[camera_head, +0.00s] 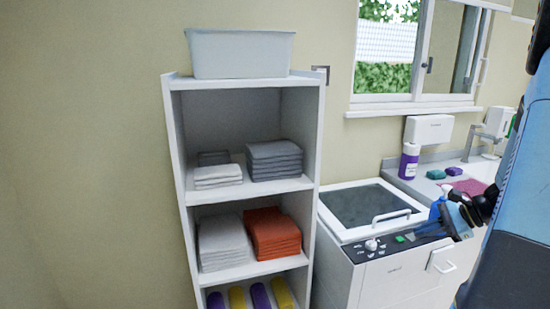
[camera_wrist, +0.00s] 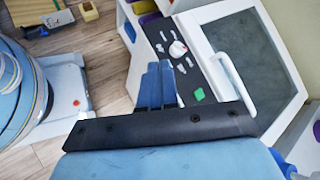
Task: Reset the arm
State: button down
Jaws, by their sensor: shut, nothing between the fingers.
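My gripper (camera_wrist: 158,85) shows in the wrist view with its blue fingers together, empty, over the edge of the white machine's control panel. In the head view my gripper (camera_head: 452,220) is at the right, in front of the white machine (camera_head: 385,275), with my blue arm along the right edge. The fingers are small and partly unclear there. No gap shows between the fingertips in the wrist view.
A white shelf (camera_head: 325,130) holds folded towels and a grey bin (camera_head: 240,53). The machine's lid handle (camera_wrist: 236,80) stands up near my gripper. A sink counter (camera_head: 425,165) with a purple bottle (camera_head: 409,162) is behind.

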jog(key=s+a+r+n+g+h, duration=0.4)
jog(key=a+r+n, duration=0.45)
jog(key=a, duration=0.45)
jog(key=s+a+r+n+t+h, duration=0.2)
jog(key=s+a+r+n, duration=0.1)
jog(key=s, duration=0.3)
jog(key=s+a+r+n+t+h, duration=0.2)
jog(key=s+a+r+n, duration=0.2)
jog(key=s+r+n, duration=0.2)
jog(key=shift+s+r+h, duration=0.25)
jog(key=shift+r+h, duration=0.05)
jog(key=shift+h, duration=0.1)
dwell(0.6)
